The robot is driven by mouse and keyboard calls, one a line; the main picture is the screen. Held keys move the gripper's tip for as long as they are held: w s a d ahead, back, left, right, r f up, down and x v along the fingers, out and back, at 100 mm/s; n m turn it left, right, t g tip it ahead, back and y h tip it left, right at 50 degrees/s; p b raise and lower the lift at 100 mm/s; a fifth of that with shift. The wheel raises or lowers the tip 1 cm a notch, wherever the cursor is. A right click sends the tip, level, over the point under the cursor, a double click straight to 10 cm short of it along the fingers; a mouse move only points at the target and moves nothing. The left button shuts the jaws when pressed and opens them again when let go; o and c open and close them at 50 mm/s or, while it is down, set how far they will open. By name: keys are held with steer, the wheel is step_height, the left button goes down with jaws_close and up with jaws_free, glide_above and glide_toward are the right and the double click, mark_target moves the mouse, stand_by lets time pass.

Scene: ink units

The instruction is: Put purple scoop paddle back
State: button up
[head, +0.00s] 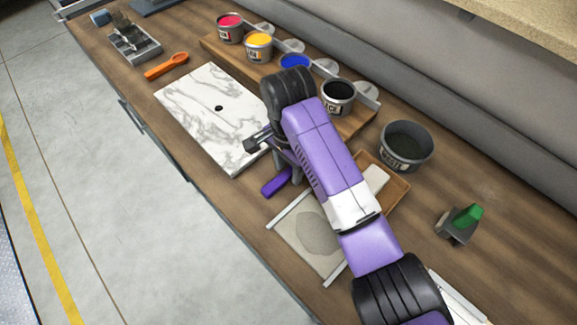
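The purple scoop paddle (276,182) shows as a short purple piece by the near edge of the wooden counter, just below the marble slab's right corner. The rest of it is hidden behind my arm. My gripper (286,168) points down right beside it, mostly covered by my own purple arm link. I cannot tell whether its fingers are open or closed on the paddle, or whether the paddle touches the counter. An orange scoop paddle (166,66) lies on the counter at the upper left.
A marble slab (190,92) with a small black spot lies left of my gripper. Behind it, a wooden rack (218,50) holds open ink tins. A dark pot (405,146), a wooden tray (396,194), a grey stained sheet (296,232) and a green-topped block (460,223) are to the right.

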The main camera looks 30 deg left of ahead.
mark_target(288, 171)
steer(key=shift+r, duration=0.55)
step_height(288, 171, up, 11)
steer(key=p, duration=0.4)
stand_by(0.4)
